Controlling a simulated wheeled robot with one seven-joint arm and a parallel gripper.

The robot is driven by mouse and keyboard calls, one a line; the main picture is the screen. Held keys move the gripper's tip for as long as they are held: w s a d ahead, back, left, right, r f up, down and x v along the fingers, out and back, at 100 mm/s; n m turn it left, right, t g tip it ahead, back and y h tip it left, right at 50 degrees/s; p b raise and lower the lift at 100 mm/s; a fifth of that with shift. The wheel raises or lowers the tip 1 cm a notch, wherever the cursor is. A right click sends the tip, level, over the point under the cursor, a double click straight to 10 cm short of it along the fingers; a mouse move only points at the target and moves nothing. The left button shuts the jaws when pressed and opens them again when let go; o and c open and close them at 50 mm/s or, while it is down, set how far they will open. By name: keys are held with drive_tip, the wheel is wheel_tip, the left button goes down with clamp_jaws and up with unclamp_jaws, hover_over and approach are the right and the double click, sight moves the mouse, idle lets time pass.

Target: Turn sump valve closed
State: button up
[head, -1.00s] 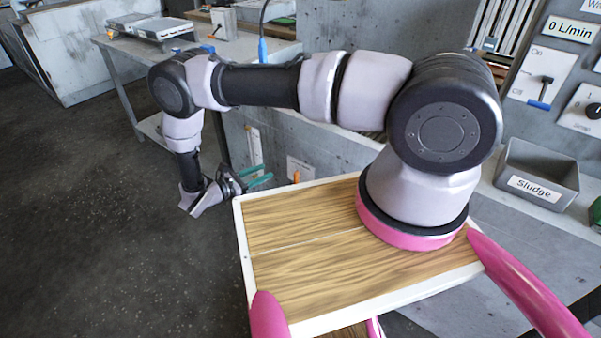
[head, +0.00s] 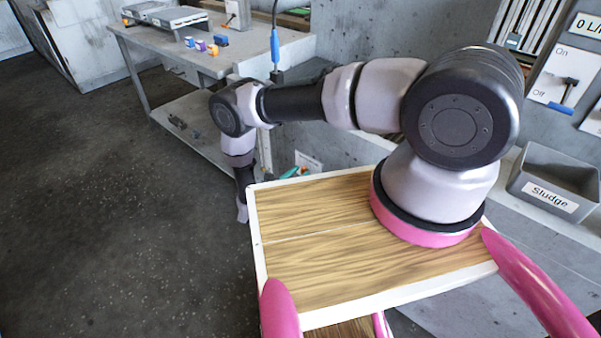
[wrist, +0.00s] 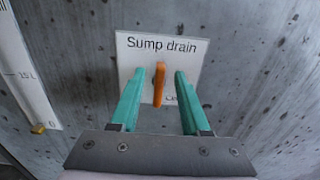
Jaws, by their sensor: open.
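In the wrist view, the sump valve is an orange lever handle (wrist: 159,83) on a white plate (wrist: 188,52) marked "Sump drain", fixed to a concrete wall. The handle points along the picture's vertical. My gripper (wrist: 156,92) has two teal fingers, spread apart with the handle showing between them and a gap on each side. I cannot tell how deep the handle sits between the fingers. In the head view, my gripper (head: 291,173) is mostly hidden behind my wooden top, with a bit of teal showing. The white plate (head: 308,160) is partly visible there.
A grey workbench (head: 205,60) holds small coloured blocks (head: 200,44). A grey "Sludge" bin (head: 553,182) stands at right. Dark floor is clear at left.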

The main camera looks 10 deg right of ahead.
drive_tip(key=shift+w+d, duration=0.4)
drive_tip(key=shift+d, duration=0.15)
clamp_jaws()
